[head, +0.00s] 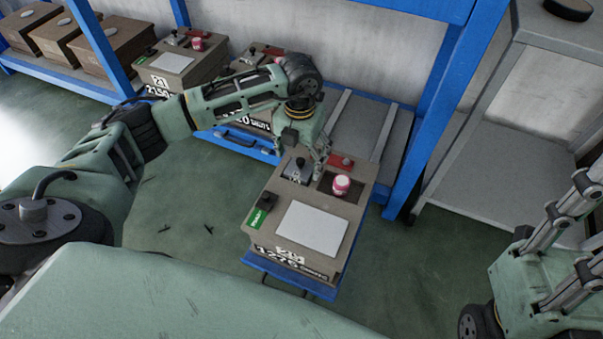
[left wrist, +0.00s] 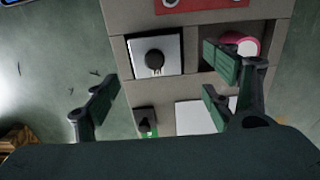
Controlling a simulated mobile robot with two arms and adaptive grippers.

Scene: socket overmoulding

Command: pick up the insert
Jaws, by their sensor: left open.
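A box (head: 296,255) numbered 1276 has recesses in its top. A pale square plate with a dark round knob (head: 296,168), which looks like the insert, sits in the left recess; it also shows in the left wrist view (left wrist: 154,62). A pink-and-white cylinder (head: 341,184) stands in the right recess. My left gripper (head: 312,155) is over the box, close to the plate. In the left wrist view its fingers (left wrist: 158,88) are wide apart with nothing between them. The right finger overlaps the view of the cylinder.
A white sheet (head: 312,228) and a black piece on a green label (head: 267,201) are on the box's near side. A red part (head: 341,161) is at its far edge. Blue rack posts (head: 425,130) and a grey shelf (head: 465,165) stand to the right. Floor is free to the left.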

